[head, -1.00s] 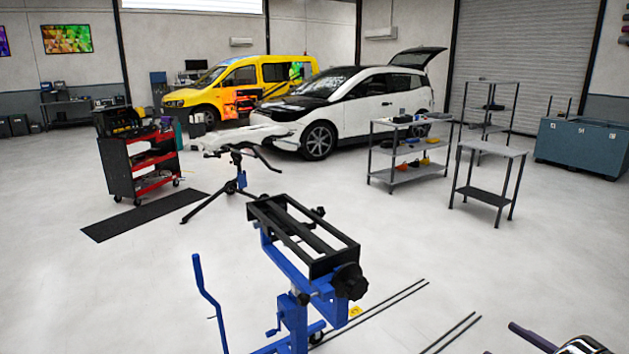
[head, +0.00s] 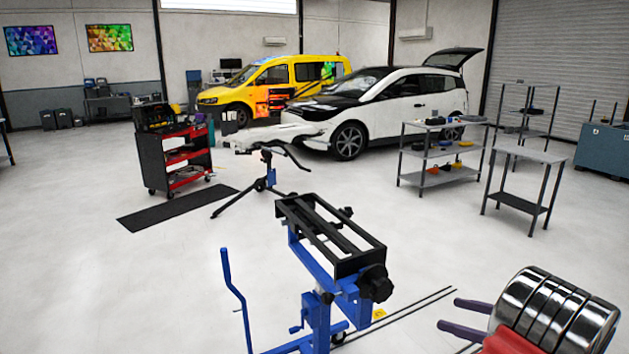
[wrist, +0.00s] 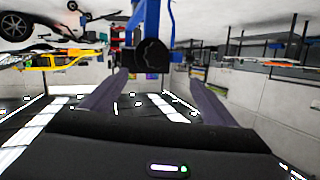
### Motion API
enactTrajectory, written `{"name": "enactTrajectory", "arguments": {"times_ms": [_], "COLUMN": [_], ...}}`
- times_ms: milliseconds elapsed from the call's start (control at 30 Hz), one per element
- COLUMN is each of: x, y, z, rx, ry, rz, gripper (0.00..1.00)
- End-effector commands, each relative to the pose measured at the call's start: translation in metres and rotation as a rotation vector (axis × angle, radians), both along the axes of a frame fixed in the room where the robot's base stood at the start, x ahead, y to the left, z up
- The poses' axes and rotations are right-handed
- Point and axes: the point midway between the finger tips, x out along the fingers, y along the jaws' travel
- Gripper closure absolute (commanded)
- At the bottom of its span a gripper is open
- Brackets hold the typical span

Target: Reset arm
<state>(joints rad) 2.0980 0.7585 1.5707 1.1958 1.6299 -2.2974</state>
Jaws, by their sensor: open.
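My gripper (head: 448,313) shows at the lower right of the head view, with two dark purple fingers apart and nothing between them. Behind the fingers are a red part and shiny silver rings of my arm. In the wrist view my gripper (wrist: 157,82) is open, with its fingers reaching up the picture and a gap between them. That view looks upside down. The blue and black stand (head: 330,240) is left of my gripper in the head view, apart from it. Part of the stand (wrist: 150,45) also shows beyond the fingers in the wrist view.
A tripod stand (head: 268,180), a red and black tool cart (head: 178,155) and a black mat (head: 175,208) are to the left. A white car (head: 400,100) and yellow van (head: 270,85) stand behind. A grey shelf (head: 440,180) and side table (head: 525,155) are right. Open floor lies at left.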

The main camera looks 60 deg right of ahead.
Motion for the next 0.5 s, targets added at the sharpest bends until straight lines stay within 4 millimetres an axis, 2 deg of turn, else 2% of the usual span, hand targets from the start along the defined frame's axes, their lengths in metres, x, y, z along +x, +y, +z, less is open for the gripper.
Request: {"name": "enactTrajectory", "arguments": {"times_ms": [33,100,267,500], "x": [0.025,0.056,0.121,0.208], "y": [0.003,0.008,0.028,0.072], "z": [0.007,0.013,0.026,0.043], "rx": [0.028,0.078,0.180,0.305], "ry": [0.021,0.051,0.130,0.270], "rz": [0.038,0.082,0.172,0.281], "gripper": [0.20,0.20,0.20,0.20]}}
